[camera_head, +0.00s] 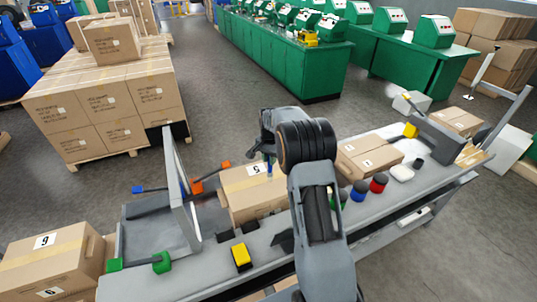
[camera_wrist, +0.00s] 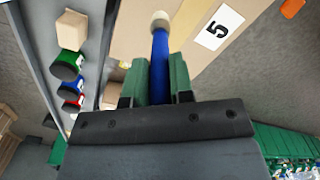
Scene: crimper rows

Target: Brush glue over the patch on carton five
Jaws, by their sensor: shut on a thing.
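Carton five (camera_head: 262,204) sits on the grey bench in the head view, its white label reading 5; its top also fills much of the wrist view (camera_wrist: 190,65). My gripper (camera_wrist: 161,72) is shut on a brush (camera_wrist: 160,42) with a blue handle and a pale round tip, between green fingers. The brush tip lies over the carton top in the wrist view, beside the label; I cannot tell whether it touches. In the head view my arm hides part of the carton's right side. I cannot make out the patch clearly.
Green, blue (camera_head: 359,191) and red (camera_head: 378,183) pots stand right of my arm, with smaller cartons (camera_head: 370,157) behind. A grey upright frame (camera_head: 183,190) stands left of carton five. A yellow block (camera_head: 241,256) is at the bench's front.

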